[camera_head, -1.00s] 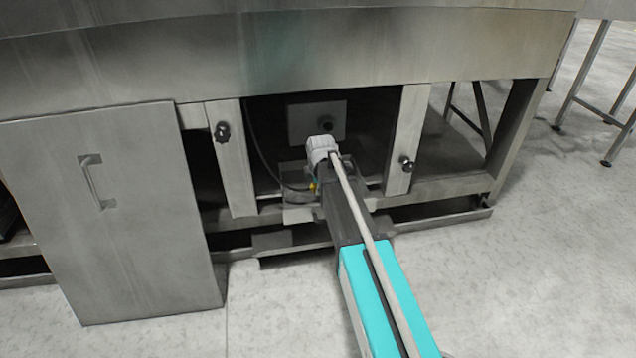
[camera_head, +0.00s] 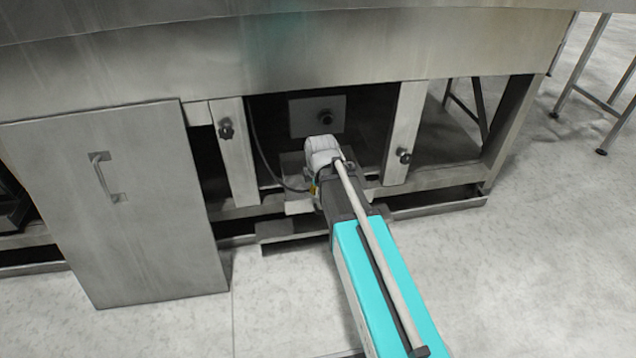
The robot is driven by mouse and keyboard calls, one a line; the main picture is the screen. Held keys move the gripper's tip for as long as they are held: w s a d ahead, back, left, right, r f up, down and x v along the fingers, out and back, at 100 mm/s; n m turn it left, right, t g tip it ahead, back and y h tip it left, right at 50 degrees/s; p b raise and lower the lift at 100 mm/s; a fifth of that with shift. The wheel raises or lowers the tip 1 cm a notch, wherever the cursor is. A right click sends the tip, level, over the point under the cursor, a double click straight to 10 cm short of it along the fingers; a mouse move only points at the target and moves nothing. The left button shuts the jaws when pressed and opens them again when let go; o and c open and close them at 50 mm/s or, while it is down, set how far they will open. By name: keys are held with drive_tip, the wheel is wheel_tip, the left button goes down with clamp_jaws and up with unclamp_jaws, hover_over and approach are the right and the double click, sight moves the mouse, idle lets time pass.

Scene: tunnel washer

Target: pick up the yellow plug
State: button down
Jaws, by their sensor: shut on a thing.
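The yellow plug (camera_head: 313,188) shows only as a small yellow spot at the left side of my wrist, low in the open bay of the machine. A dark cable runs down the left of the bay to this spot. My gripper (camera_head: 317,196) is mostly hidden behind my own white wrist and dark arm link. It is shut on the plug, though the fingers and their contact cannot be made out.
A grey box with a dark round socket (camera_head: 325,118) sits at the back of the bay. Posts with black knobs (camera_head: 226,129) (camera_head: 404,156) flank the opening. A detached-looking panel with a handle (camera_head: 150,205) stands at left.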

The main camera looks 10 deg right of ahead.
drive_tip(key=shift+r, duration=0.1)
idle(0.8)
wheel_tip(320, 180, up, 45)
drive_tip(key=p, duration=4.5)
drive_tip(key=shift+r, duration=0.15)
drive_tip(key=shift+f, duration=0.2)
wheel_tip(320, 180, down, 45)
drive_tip(key=b, duration=4.5)
drive_tip(key=shift+f, duration=0.1)
